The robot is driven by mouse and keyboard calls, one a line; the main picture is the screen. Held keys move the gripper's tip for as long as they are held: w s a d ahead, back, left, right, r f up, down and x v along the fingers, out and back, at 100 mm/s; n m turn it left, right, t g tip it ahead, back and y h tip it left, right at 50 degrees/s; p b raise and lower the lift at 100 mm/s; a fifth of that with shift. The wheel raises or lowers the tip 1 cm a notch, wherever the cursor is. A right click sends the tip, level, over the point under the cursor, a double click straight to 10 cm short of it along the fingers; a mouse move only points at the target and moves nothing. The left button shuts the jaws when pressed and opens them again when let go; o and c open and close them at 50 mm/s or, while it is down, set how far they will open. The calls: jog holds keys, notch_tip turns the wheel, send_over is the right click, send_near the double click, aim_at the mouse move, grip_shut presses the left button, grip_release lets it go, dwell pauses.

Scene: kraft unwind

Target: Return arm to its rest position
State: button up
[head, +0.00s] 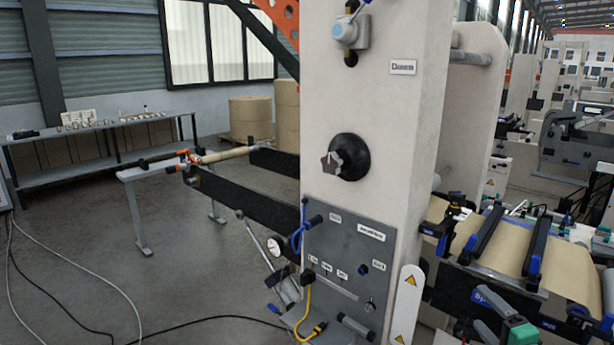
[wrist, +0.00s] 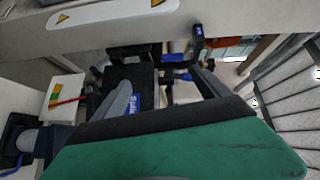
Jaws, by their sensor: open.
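The rest position is not marked by anything I can see. I cannot make out the fingertips of my gripper in either view. A green block with a black edge (wrist: 180,152) fills the lower part of the wrist view, very close to the camera. A green block (head: 522,335) also shows at the lower right of the head view, beside the splice table (head: 497,283). No object is seen held.
A tall pale machine column (head: 375,100) stands close in front, with a grey control panel (head: 345,255) and hoses. Brown web (head: 575,272) and black clamp bars (head: 525,255) lie at right. A bench (head: 100,145) stands at back left. Cables cross the open floor (head: 110,255).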

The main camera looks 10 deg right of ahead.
jog(key=s+a+f+n+g+y, duration=0.1)
jog(key=s+a+f+g, duration=0.15)
jog(key=f, duration=0.35)
jog(key=s+a+f+n+g+y, duration=0.1)
jog(key=s+a+f+n+g, duration=0.2)
jog(key=f, duration=0.4)
jog(key=s+a+f+g+y, duration=0.1)
jog(key=s+f+g, duration=0.25)
jog(key=f, duration=0.25)
jog(key=s+a+f+n+g+y, duration=0.1)
jog(key=s+a+g, duration=0.2)
jog(key=s, duration=0.3)
jog(key=s+a+n+g, duration=0.1)
jog(key=s+a+g, duration=0.2)
jog(key=s, duration=0.4)
jog(key=w+a+r+n+t+h, duration=0.1)
jog(key=w+a+r+n, duration=0.4)
jog(key=a+r, duration=0.4)
jog(key=w+a+r+n+h, duration=0.2)
jog(key=w+a+r+n, duration=0.4)
jog(key=a+r, duration=0.3)
jog(key=w+a, duration=0.1)
jog(key=a, duration=0.3)
jog(key=shift+w+t, duration=0.2)
jog(key=shift+t, duration=0.2)
